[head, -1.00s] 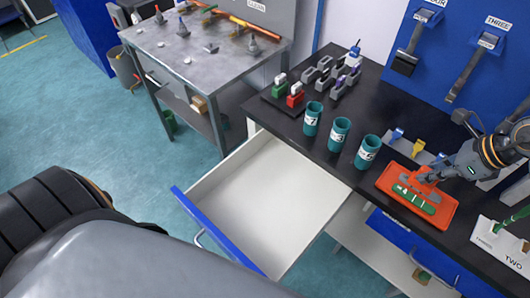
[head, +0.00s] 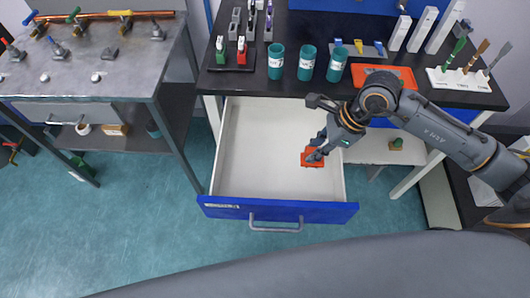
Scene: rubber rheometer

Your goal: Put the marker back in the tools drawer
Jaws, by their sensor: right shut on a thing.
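The open drawer (head: 235,181) has a white inside and a blue front with a grey handle and a small label too small to read. My right gripper (head: 315,156) reaches in from the right and points down over the right part of the drawer. It is shut on a small orange-red piece (head: 312,162), partly hidden by the fingers; I cannot tell for sure that this is the marker. I cannot tell whether it touches the drawer floor. The rest of the drawer looks empty. My left gripper is not in view.
On the black bench stand several teal cups (head: 307,62), an orange tray (head: 405,74) partly behind my right arm, and a white rack (head: 466,77) with brushes or similar tools. A metal table (head: 95,75) stands at the left. The floor before the drawer is clear.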

